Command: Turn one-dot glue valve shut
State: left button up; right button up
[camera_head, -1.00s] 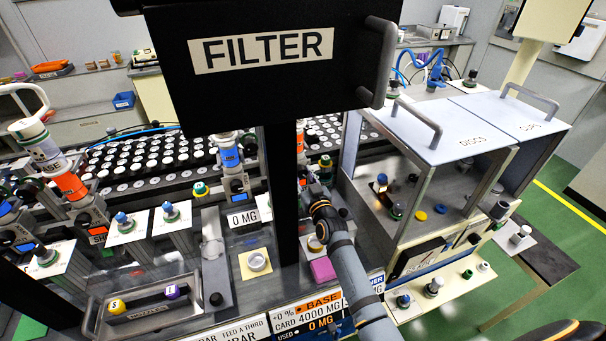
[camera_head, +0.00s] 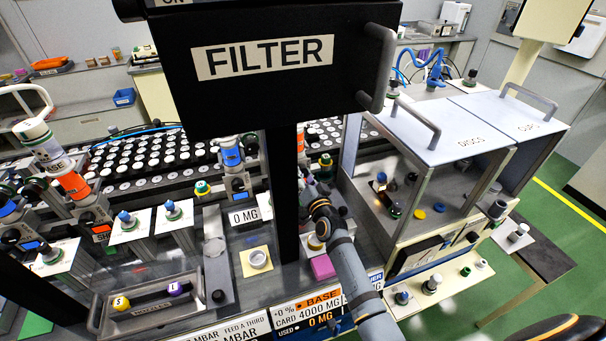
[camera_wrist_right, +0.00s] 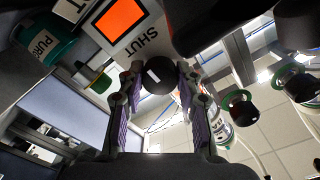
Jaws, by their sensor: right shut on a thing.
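In the right wrist view a round black knob (camera_wrist_right: 159,83) with a small white mark sits between the fingers of my right gripper (camera_wrist_right: 160,74). The gripper is shut on this knob. Beside it is a white plate marked SHUT (camera_wrist_right: 138,38) with an orange panel. I cannot tell the number of dots on the knob. In the head view my right gripper (camera_head: 312,188) is at the valve row, just right of the black post, which partly hides it; the held knob is not clear there.
A large black FILTER sign (camera_head: 270,58) on a post blocks the middle of the head view. A glass-sided cabinet (camera_head: 440,150) stands right of my right arm. A tray (camera_head: 150,318) with yellow and purple knobs lies front left. A pink block (camera_head: 322,267) is close to the arm.

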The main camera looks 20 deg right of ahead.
dwell(0.5)
jog(key=o, duration=1.2)
jog(key=shift+c, duration=0.2)
notch_tip(320, 180, up, 10)
jog(key=shift+f, duration=0.1)
